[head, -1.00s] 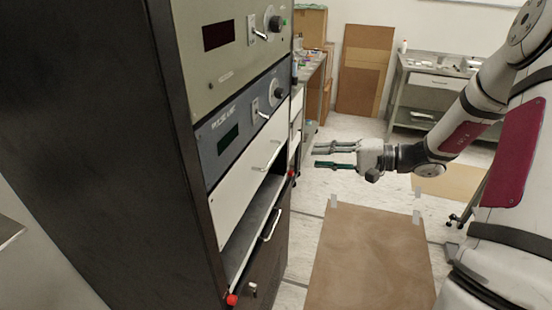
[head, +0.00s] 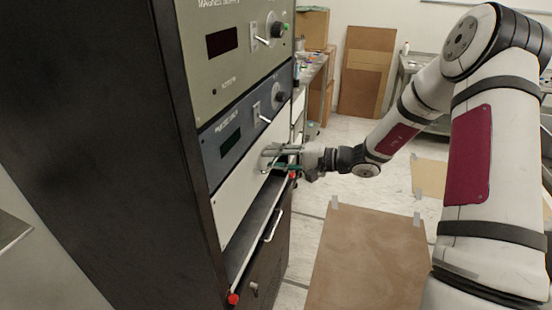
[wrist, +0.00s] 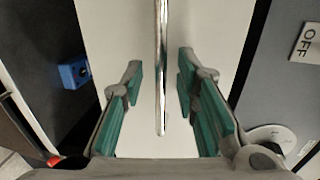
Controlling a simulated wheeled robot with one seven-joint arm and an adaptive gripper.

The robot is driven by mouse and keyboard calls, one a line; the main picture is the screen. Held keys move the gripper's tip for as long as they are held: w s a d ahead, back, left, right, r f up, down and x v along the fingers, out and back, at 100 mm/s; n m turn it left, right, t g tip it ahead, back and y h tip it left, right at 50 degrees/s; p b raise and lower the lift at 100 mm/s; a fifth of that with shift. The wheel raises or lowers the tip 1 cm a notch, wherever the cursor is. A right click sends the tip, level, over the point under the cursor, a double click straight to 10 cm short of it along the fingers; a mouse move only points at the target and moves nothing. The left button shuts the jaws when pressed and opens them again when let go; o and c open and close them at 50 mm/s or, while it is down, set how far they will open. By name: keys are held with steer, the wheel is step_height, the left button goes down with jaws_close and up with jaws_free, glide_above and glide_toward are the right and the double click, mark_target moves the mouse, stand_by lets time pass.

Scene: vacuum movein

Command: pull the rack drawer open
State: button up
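The rack drawer (head: 238,205) is the white panel below the blue-grey instrument in the black rack, and it looks closed. Its metal bar handle (wrist: 161,70) stands between my gripper's fingers in the wrist view. My gripper (head: 272,158) is at the far part of the drawer front in the head view. In the wrist view my gripper (wrist: 158,95) is open, with teal finger pads on both sides of the handle and a visible gap on each side. In the head view my fingers mostly hide the handle.
Above the drawer are the blue-grey instrument (head: 245,125) and a green-grey one (head: 225,55) with knobs. A dark slot with red-ended edges runs below the drawer, above a lower handle (head: 272,226). A brown mat (head: 365,260) lies on the floor in front.

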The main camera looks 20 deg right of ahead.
jaws_close()
steer(key=shift+d, duration=0.1)
steer(key=f+p+v, duration=0.1)
steer(key=f+v, duration=0.1)
steer(key=v, duration=1.1)
steer(key=f+p+v, duration=0.2)
steer(key=f+v, duration=0.1)
steer(key=v, duration=0.9)
steer(key=shift+s+d, duration=0.65)
jaws_free()
steer(key=shift+r, duration=0.1)
steer(key=shift+d, duration=0.1)
